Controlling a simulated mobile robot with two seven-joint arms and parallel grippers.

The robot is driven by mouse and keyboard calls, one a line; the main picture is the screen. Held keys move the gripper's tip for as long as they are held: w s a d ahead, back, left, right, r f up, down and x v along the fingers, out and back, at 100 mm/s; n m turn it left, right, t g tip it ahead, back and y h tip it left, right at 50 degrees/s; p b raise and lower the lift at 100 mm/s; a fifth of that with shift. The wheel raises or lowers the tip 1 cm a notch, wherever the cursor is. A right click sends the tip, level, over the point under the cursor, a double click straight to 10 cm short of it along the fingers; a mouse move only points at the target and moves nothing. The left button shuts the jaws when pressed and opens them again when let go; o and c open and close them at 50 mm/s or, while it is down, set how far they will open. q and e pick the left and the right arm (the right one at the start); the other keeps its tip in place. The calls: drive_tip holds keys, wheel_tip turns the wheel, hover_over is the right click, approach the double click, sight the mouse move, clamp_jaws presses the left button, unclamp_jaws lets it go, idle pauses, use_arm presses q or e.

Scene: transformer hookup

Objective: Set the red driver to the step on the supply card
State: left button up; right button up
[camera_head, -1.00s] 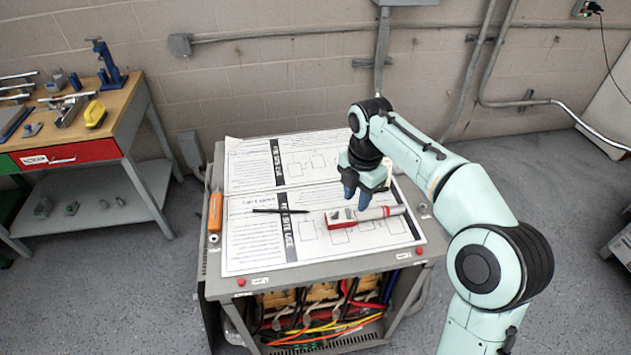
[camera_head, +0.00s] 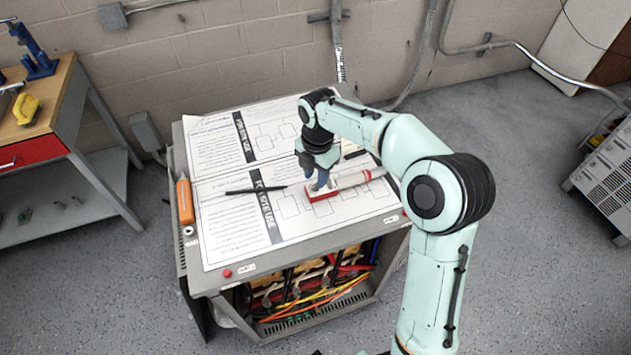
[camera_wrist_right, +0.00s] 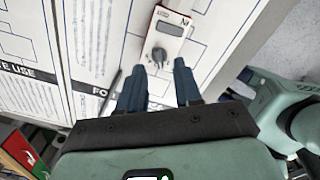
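A small box-shaped device with red sides (camera_head: 340,187), which I take for the red driver, lies on the printed sheets on the cabinet top. In the right wrist view its pale face (camera_wrist_right: 170,32) shows a dark display and a grey knob (camera_wrist_right: 158,55). My right gripper (camera_head: 321,184) is over the device in the head view and partly hides it. In the wrist view its two blue fingers (camera_wrist_right: 159,66) are apart with nothing between them, pointing towards the knob end. Contact cannot be told. I cannot identify a supply card. My left gripper is not in view.
A grey cylinder with a red band (camera_head: 367,176) lies beside the device. A dark pen-like rod (camera_head: 255,190) and an orange-handled tool (camera_head: 185,200) lie to the left. The grey cabinet (camera_head: 300,258) has open wiring below. A wooden workbench (camera_head: 50,105) stands at far left.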

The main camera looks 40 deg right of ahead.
sight(315, 187)
drive_tip(key=shift+f, duration=1.45)
clamp_jaws()
drive_tip(key=shift+r, duration=0.1)
drive_tip(key=m, duration=0.2)
drive_tip(key=shift+w+m, duration=0.1)
drive_tip(key=shift+m, duration=0.3)
drive_tip(key=shift+m+p, duration=0.4)
drive_tip(key=shift+m, duration=1.1)
